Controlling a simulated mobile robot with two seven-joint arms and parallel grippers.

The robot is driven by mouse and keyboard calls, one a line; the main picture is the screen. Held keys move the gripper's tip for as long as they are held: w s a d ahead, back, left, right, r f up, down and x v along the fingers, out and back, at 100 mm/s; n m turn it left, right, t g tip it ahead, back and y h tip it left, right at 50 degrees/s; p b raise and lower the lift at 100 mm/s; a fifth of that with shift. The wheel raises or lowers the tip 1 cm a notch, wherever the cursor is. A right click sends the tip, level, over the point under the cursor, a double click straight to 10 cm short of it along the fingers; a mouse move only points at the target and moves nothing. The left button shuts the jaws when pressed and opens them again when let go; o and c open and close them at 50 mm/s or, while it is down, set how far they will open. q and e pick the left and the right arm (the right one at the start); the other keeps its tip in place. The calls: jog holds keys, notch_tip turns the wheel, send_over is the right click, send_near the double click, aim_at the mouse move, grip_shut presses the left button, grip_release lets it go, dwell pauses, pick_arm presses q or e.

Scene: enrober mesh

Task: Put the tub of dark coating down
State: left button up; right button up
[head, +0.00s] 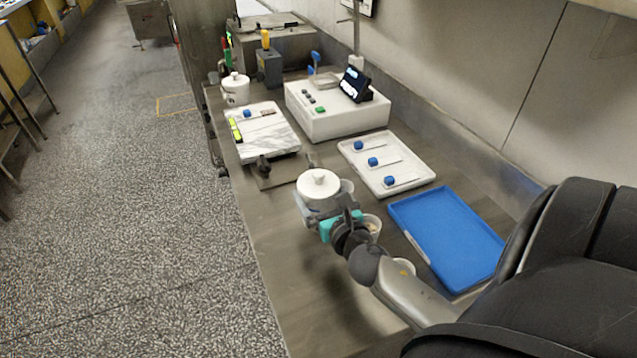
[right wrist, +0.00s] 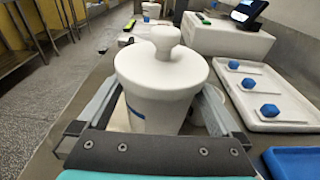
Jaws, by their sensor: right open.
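A white lidded tub with a round knob (head: 318,184) is upright over the near left part of the steel bench. Its coating is hidden by the lid. It also fills the middle of the right wrist view (right wrist: 160,85), where a bit of blue shows low on its side. My right gripper (head: 325,203) is open, with one finger on each side of this tub. In the right wrist view a gap shows beside the tub. Whether its base rests on the bench is hidden. A second white lidded tub (head: 236,90) stands at the far left. My left gripper is out of view.
A white tray (head: 417,178) with blue-knobbed tools and an empty blue tray (head: 450,235) lie to the right. Small cups (head: 372,226) stand close by my right wrist. A marble slab (head: 270,140), a scraper and a white control box (head: 335,115) are behind. The front left bench is bare.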

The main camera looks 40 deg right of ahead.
jog(key=shift+x, duration=1.6)
jog(key=shift+a, duration=0.1)
jog(key=shift+c, duration=0.3)
jog(key=c, duration=1.5)
jog(key=shift+r, duration=0.15)
grip_shut()
jog(key=shift+r, duration=0.15)
